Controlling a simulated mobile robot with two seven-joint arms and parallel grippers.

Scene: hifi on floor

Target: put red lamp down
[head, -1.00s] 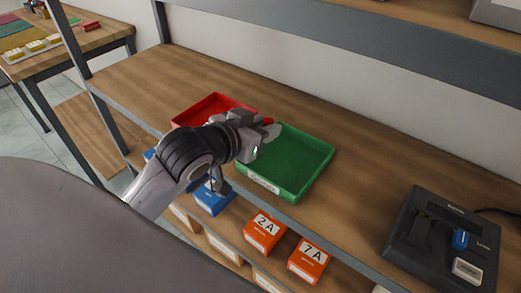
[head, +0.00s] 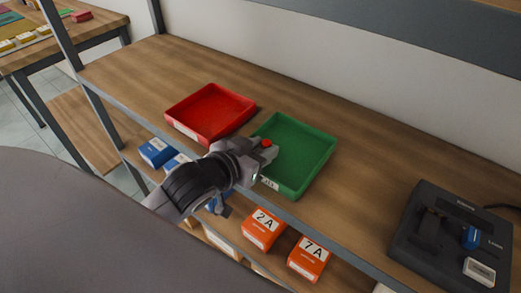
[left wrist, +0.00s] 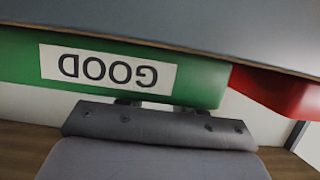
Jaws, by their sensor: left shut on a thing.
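My left gripper (head: 267,150) is shut on the red lamp (head: 267,142), a small red piece showing between its fingertips. The gripper reaches over the front left part of the green tray (head: 318,150). I cannot tell whether the lamp touches the tray. The green tray's front wall also shows in the left wrist view (left wrist: 205,88), with a label reading GOOD upside down. The red tray (head: 215,105) stands left of the green tray and looks empty; part of it shows in the left wrist view (left wrist: 275,90). My right gripper is not in view.
Both trays stand on a wooden shelf (head: 370,165). A black device (head: 440,220) with a blue part stands at the right. Orange boxes (head: 264,228) and blue boxes (head: 157,152) sit on a lower level. Grey uprights and an upper shelf frame the space.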

